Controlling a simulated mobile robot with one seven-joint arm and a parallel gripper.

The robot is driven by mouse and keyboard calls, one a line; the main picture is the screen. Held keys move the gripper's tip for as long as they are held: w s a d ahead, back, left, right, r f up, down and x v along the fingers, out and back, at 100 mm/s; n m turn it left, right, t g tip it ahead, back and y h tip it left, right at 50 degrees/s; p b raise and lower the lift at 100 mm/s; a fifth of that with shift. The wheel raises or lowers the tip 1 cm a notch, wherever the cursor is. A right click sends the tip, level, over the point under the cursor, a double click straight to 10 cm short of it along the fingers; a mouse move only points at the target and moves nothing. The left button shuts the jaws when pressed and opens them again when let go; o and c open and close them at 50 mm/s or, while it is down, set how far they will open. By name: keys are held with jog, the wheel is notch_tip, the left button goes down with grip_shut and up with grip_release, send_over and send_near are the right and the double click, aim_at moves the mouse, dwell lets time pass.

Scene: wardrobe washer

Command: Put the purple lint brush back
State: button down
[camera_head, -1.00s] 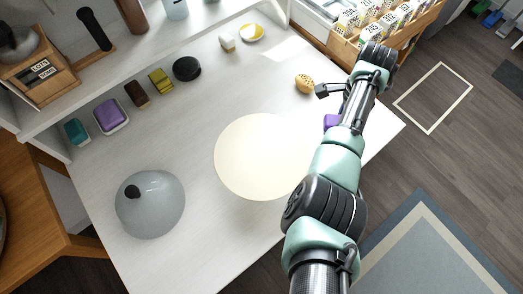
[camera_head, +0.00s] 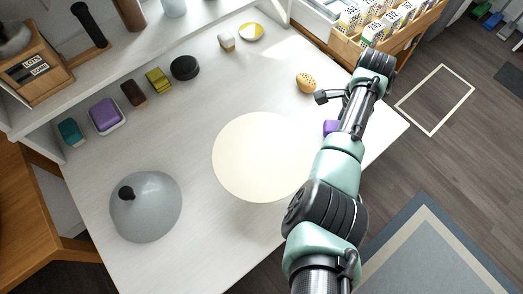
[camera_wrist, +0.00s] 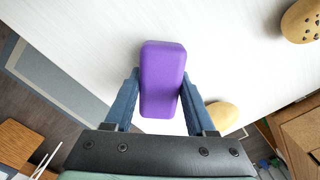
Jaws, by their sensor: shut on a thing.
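The purple lint brush (camera_wrist: 162,80) is a rounded purple block in the wrist view. It sits between the two blue fingers of my gripper (camera_wrist: 160,90), which is shut on it. In the head view a small part of the brush (camera_head: 330,127) shows beside my arm, over the right part of the white table; the arm hides the rest. Whether it touches the tabletop cannot be told. Another purple block (camera_head: 105,114) lies in a white tray (camera_head: 110,130) at the table's left, in a row with other coloured blocks.
A teal block (camera_head: 71,132), brown block (camera_head: 133,93), olive block (camera_head: 158,80) and black round thing (camera_head: 185,67) line the back edge. A cream disc (camera_head: 262,157) and grey dome (camera_head: 146,207) occupy the table. A tan dotted thing (camera_head: 306,83) lies near my gripper.

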jog(key=shift+f, duration=0.35)
grip_release()
dwell(0.5)
notch_tip(320, 180, up, 10)
jog(key=p, duration=0.9)
jog(key=shift+r, duration=0.1)
dwell(0.4)
notch_tip(320, 180, up, 13)
dwell(0.4)
jog(key=shift+w, duration=0.1)
dwell(0.4)
